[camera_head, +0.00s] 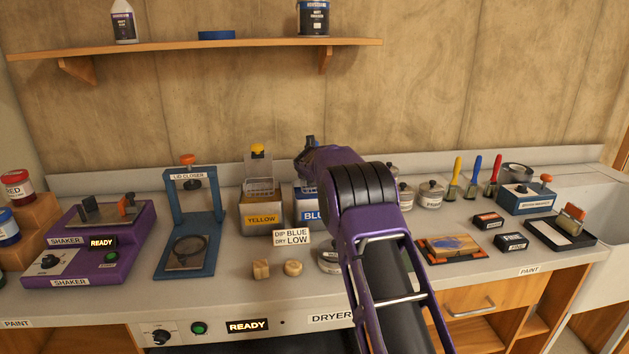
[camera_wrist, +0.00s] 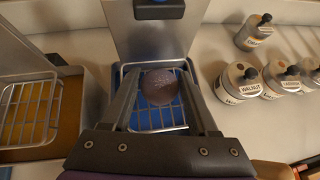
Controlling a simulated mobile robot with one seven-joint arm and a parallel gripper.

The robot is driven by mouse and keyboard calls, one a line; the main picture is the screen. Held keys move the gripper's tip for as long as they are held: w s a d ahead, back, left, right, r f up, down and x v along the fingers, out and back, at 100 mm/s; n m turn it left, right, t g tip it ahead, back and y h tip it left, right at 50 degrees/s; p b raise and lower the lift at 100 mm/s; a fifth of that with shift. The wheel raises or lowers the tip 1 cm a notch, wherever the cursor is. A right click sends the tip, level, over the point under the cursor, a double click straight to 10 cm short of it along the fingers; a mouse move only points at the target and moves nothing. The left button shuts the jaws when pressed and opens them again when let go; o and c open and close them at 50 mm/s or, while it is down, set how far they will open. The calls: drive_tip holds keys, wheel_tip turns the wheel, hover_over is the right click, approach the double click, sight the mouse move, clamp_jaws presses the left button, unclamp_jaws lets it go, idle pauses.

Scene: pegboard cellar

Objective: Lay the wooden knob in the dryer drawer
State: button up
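A round, dark purplish-brown knob (camera_wrist: 160,87) shows in the wrist view over the wire basket (camera_wrist: 150,118) of the blue dip tank (camera_head: 311,197). My gripper (camera_wrist: 159,84) reaches down over that tank, with one finger on each side of the knob. The fingers stand apart and look open, with narrow gaps beside the knob. Whether the knob rests on the wires is hard to tell. In the head view my arm hides the gripper and much of the tank. The dryer (camera_head: 331,318) is in the counter front; its drawer is mostly out of view.
A yellow dip tank (camera_head: 262,216) stands left of the blue one. A card (camera_head: 292,237) reads "DIP BLUE, DRY LOW". A wooden cube (camera_head: 261,269) and a round wooden piece (camera_head: 293,268) lie near the front edge. The dryer display (camera_head: 247,326) reads READY. Labelled cans (camera_wrist: 278,80) stand to the right.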

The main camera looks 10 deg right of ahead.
clamp_jaws()
drive_tip(key=shift+s+r, duration=0.2)
drive_tip(key=shift+r, duration=0.35)
wheel_tip(320, 180, up, 6)
drive_tip(key=shift+f+p, duration=0.25)
drive_tip(key=shift+p, duration=0.2)
drive_tip(key=shift+s+r, duration=0.2)
drive_tip(key=shift+r, duration=0.05)
drive_tip(key=s+b, duration=0.6)
drive_tip(key=s, duration=1.3)
drive_tip(key=shift+s+f, duration=0.15)
drive_tip(key=shift+s, duration=0.05)
